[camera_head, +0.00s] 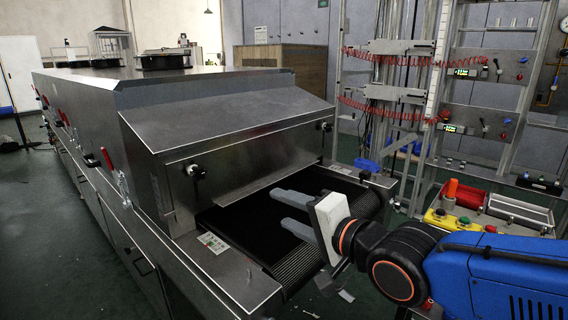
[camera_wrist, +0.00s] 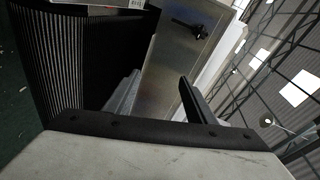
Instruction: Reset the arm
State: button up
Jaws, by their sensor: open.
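My gripper (camera_head: 285,213) is in front of the mouth of the tunnel dryer (camera_head: 235,115), above its dark conveyor belt (camera_head: 245,232). Its two grey fingers point left toward the opening, spread apart with nothing between them. In the wrist view the fingers (camera_wrist: 158,92) stand apart and empty, with the ribbed belt end (camera_wrist: 70,60) at the left and the dryer's steel front panel (camera_wrist: 185,50) beyond. My blue arm reaches in from the lower right in the head view.
A metal rack (camera_head: 400,90) with red coiled hoses stands behind at the right. A yellow control box (camera_head: 450,220) with buttons and a red cylinder (camera_head: 465,194) are near my arm. Dark green floor (camera_head: 50,230) is open at the left.

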jog(key=d+f+n+g+h, duration=0.1)
jog(key=d+f+h, duration=0.15)
jog(key=d, duration=0.35)
jog(key=s+d+f+n+h, duration=0.1)
jog(key=d+f+h, duration=0.1)
jog(key=d+f, duration=0.35)
jog(key=d+f+n+g+h, duration=0.1)
jog(key=d+f+h, duration=0.15)
jog(key=d, duration=0.45)
jog(key=s+d+f+n+g+h, duration=0.3)
jog(key=s+d+f+n+g, duration=0.1)
jog(key=s+d, duration=0.7)
jog(key=shift+s+f+g, duration=0.5)
jog(key=shift+f+g, duration=0.1)
jog(key=shift+f, duration=0.35)
jog(key=shift+d, duration=0.1)
